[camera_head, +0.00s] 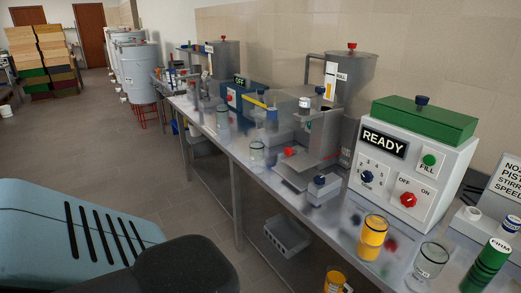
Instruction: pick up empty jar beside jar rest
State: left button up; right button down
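A clear, empty-looking glass jar (257,151) stands upright on the steel bench, left of a filling machine with a flat metal plate (299,174) at its foot. I cannot tell for sure which part is the jar rest. A second clear jar (430,261) with a dark band near its rim stands at the bench's front right. A jar with yellow contents (373,238) stands to its left, apart from it. Neither of my grippers is in view.
A white control box (413,165) marked READY stands behind the front jars. Open floor (100,140) lies to the left.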

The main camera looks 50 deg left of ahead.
aim_at(256, 145)
jog(key=u, duration=1.65)
jog(key=i+j+z, duration=0.1)
jog(key=z, duration=1.05)
jog(key=j+z, duration=0.7)
jog(key=j, duration=0.2)
jog(key=j+z, duration=0.2)
jog(key=j, duration=0.25)
jog(key=k+j+z, duration=0.15)
jog(key=j, duration=0.85)
jog(key=k+j, duration=0.15)
jog(key=j, duration=0.35)
jog(key=j+z, duration=0.1)
jog(key=j, duration=0.45)
jog(key=k, duration=0.05)
